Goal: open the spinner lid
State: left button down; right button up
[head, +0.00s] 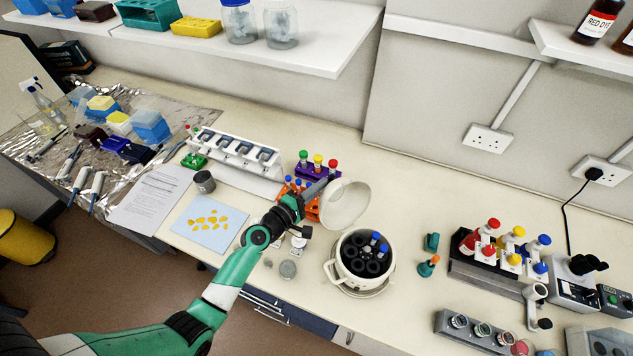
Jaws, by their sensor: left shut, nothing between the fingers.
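The spinner (340,272) is a round white pot on the bench, with a dark rotor (353,266) inside holding several tubes, a few with blue caps. Its round translucent lid (346,207) stands raised and tilted back behind the open bowl, so the rotor is exposed. My left gripper (324,184) is shut and empty, at the upper left edge of the lid; I cannot tell whether it touches the lid. My right gripper is not in view.
A purple rack (302,172) and an orange rack (311,212) of capped tubes stand close behind my left gripper. Small teal holders (427,267) stand right of the spinner. A black rack (470,268) of bottles is farther right. A blue sheet (209,238) lies left.

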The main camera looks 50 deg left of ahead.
pick_arm(q)
jog(key=d+r+m, duration=0.1)
jog(key=d+r+m+t, duration=0.1)
jog(key=d, duration=0.1)
jog(key=shift+s+y, duration=0.2)
jog(key=shift+y, duration=0.1)
jog(key=shift+a, duration=0.1)
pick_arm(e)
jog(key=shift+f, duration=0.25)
pick_arm(q)
jog(key=shift+f+b, duration=0.1)
jog(key=shift+b, duration=0.25)
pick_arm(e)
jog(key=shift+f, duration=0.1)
pick_arm(q)
jog(key=shift+a+f, duration=0.1)
jog(key=shift+a, duration=0.25)
jog(key=a+b, duration=0.2)
jog(key=a, duration=0.1)
send_near(324, 193)
jog(key=a+r, duration=0.2)
jog(key=a, duration=0.2)
jog(key=shift+w+d+f, duration=0.1)
jog(key=shift+w, duration=0.2)
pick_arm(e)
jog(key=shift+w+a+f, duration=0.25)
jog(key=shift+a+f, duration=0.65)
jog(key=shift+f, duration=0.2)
